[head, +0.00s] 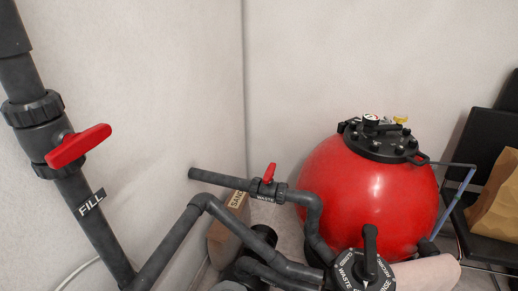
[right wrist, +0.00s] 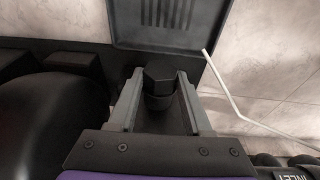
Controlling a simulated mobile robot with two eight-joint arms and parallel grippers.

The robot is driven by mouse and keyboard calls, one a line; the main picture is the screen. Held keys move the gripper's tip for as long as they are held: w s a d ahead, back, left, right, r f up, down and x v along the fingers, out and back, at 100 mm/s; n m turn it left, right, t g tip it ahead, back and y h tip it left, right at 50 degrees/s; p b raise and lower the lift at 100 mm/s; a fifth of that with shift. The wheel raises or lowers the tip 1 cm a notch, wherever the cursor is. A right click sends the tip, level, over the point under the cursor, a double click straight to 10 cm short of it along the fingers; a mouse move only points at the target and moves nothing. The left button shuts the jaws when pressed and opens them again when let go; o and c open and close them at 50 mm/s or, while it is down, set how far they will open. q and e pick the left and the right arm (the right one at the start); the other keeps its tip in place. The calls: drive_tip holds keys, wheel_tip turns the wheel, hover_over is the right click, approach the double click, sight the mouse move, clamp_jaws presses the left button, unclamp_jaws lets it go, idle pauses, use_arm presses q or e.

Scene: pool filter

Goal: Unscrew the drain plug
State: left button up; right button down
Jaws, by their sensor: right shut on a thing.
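The drain plug (right wrist: 158,77) is a dark knob with a faceted head and a rounder part below it, in the middle of the right wrist view. My right gripper (right wrist: 160,86) has its two grey fingers on either side of the plug and is shut on it. The plug's threads and seat are hidden, so I cannot tell how far it is screwed in. The plug cannot be made out in the head view. My left gripper is not in view.
The head view shows a red filter tank (head: 365,195), a multiport valve (head: 368,268), a red-handled FILL valve (head: 78,146) and a smaller WASTE valve (head: 268,180). A dark slotted panel (right wrist: 170,25) and a pale cable (right wrist: 228,90) lie near my right gripper.

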drive_tip(key=shift+s+a+t, duration=0.15)
drive_tip(key=shift+t, duration=0.55)
drive_tip(key=shift+h, duration=0.3)
drive_tip(key=shift+s+d, duration=0.15)
drive_tip(key=shift+d, duration=0.45)
drive_tip(key=shift+s+d, duration=0.15)
drive_tip(key=shift+d, duration=0.45)
drive_tip(key=d, duration=0.1)
drive_tip(key=s+d, duration=0.1)
drive_tip(key=d, duration=0.1)
drive_tip(key=shift+d+b, duration=0.25)
drive_tip(key=shift+b, duration=0.15)
drive_tip(key=shift+r, duration=0.1)
